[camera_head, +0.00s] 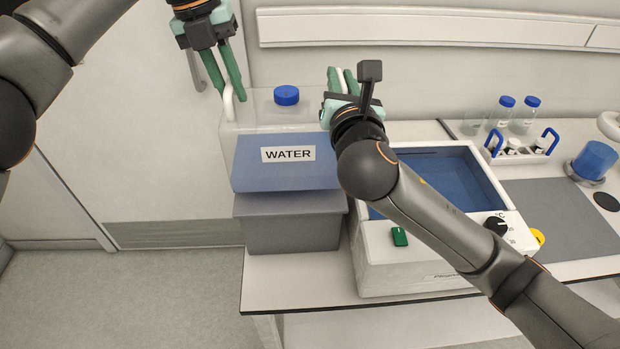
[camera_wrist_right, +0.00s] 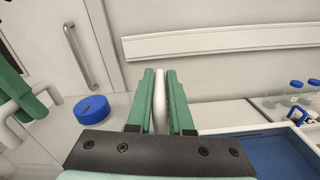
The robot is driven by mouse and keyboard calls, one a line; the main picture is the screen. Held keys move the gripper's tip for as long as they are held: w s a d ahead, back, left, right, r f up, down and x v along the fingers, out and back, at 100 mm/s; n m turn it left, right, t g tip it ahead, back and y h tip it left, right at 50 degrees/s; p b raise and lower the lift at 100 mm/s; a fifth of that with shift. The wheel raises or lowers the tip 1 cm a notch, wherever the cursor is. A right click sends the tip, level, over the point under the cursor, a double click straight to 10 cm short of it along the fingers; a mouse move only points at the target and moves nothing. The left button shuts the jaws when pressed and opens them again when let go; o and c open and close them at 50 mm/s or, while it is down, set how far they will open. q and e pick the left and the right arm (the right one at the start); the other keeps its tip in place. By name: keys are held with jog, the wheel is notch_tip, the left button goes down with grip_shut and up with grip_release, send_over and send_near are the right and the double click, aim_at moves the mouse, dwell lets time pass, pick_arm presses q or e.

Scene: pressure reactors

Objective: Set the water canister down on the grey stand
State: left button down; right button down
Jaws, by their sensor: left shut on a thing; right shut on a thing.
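The water canister (camera_head: 287,172) is a translucent box with blue water, a WATER label and a blue cap (camera_head: 286,95); the cap also shows in the right wrist view (camera_wrist_right: 92,109). It is upright over the grey stand (camera_head: 292,225), its lower edge close to the stand's top. I cannot tell whether they touch. My left gripper (camera_head: 234,92) is shut on the canister's left white handle (camera_head: 228,104). My right gripper (camera_head: 342,80) is shut on the right white handle, which shows between the green fingers in the right wrist view (camera_wrist_right: 160,102). My right arm hides the canister's right edge.
A white water bath (camera_head: 415,262) with a blue basin stands just right of the stand on the bench (camera_head: 300,283). Blue-capped bottles (camera_head: 503,112), a vial rack (camera_head: 520,148) and a blue beaker (camera_head: 594,160) are further right. A wall is behind; open floor lies left.

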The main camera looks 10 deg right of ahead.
aim_at(310, 128)
pick_arm(q)
jog(key=shift+s+d+f, duration=0.1)
jog(key=shift+d, duration=0.1)
pick_arm(e)
jog(key=shift+a, duration=0.15)
